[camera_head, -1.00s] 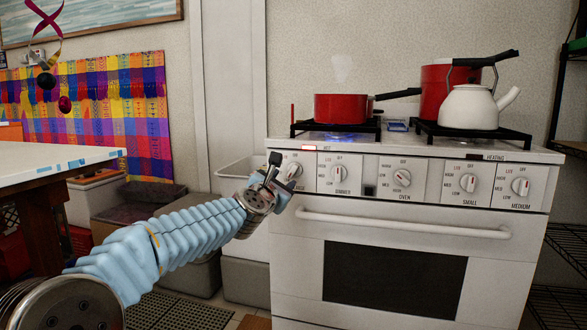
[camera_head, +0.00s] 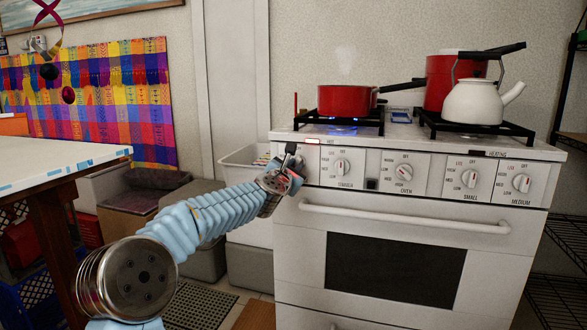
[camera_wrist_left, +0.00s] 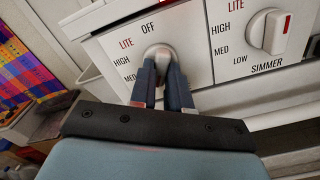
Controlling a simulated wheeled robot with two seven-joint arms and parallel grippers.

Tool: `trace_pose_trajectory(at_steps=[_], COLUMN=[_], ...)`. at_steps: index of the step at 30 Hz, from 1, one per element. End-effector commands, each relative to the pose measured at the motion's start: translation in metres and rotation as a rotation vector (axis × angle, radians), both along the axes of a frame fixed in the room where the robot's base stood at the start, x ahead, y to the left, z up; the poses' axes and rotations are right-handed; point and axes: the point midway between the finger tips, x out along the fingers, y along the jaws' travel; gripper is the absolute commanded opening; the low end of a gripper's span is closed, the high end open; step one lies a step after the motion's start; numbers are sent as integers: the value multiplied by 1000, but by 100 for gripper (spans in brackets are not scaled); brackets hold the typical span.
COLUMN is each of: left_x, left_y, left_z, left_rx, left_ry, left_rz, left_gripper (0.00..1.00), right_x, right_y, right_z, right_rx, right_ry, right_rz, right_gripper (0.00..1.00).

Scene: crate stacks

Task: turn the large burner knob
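The large burner knob (camera_wrist_left: 158,50) is the leftmost knob on the stove front. In the left wrist view it is a pale round knob among the labels LITE, OFF, HIGH and MED. My left gripper (camera_wrist_left: 162,70) has its two dark fingers close together, one on each side of the knob's grip, and looks shut on it. In the head view my left gripper (camera_head: 291,162) is against the left end of the control panel and hides this knob. My right gripper is in no view.
The white stove (camera_head: 395,210) carries a red pan (camera_head: 347,99) over a blue flame and a white kettle (camera_head: 474,102). The simmer knob (camera_wrist_left: 266,31) is just right of the gripper. An oven handle (camera_head: 405,217) runs below. A white table (camera_head: 60,160) stands at left.

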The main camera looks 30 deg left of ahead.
Motion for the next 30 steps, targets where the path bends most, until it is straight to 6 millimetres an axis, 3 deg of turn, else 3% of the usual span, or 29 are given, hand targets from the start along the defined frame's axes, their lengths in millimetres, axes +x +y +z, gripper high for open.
trace_pose_trajectory(at_steps=[14, 30], left_x=[0, 0], left_y=[-1, -1], left_z=[0, 0], left_rx=[48, 466], left_ry=[12, 113], left_rz=[-1, -3], left_gripper=[0, 0], right_x=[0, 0], right_y=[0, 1], right_z=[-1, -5], right_rx=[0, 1], right_ry=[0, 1], right_rz=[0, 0], right_gripper=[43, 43])
